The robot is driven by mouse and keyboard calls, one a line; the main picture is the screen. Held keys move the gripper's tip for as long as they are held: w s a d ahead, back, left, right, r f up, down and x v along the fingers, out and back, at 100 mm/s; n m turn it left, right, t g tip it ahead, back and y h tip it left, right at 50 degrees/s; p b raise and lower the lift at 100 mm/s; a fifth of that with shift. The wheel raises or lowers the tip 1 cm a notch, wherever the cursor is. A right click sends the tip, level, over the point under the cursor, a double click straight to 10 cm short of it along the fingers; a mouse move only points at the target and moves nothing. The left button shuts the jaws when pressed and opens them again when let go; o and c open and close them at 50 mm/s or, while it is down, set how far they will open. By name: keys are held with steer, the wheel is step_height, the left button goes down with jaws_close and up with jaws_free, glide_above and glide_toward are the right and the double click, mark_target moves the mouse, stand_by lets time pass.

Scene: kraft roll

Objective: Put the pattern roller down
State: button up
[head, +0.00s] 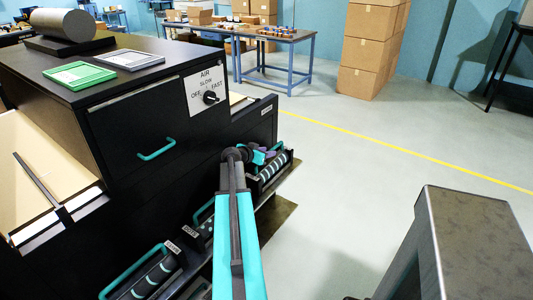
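My arm reaches forward from the bottom centre. My gripper (262,155) is at its far end, small and partly hidden by the wrist, over the far end of a low row of roller trays. I cannot tell whether it is open or shut, or whether it holds something. A dark roller with pale bands (273,169) lies in the far tray, just below and beside the gripper. Another banded dark roller (155,279) lies in the near tray. A dark roller with pale spots (208,227) shows between them, partly hidden by my arm. I cannot tell which is the pattern roller.
A black cabinet (125,125) with a teal handle (157,149) and an air dial (210,97) stands at left. A grey cylinder (68,24), a green frame (79,75) and a grey frame (130,60) lie on top. Open floor (350,165) is to the right.

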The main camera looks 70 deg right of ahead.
steer(key=shift+r, duration=0.1)
steer(key=b+v, duration=0.2)
steer(key=v, duration=1)
steer(key=shift+s, duration=0.1)
steer(key=shift+s, duration=0.15)
stand_by(0.7)
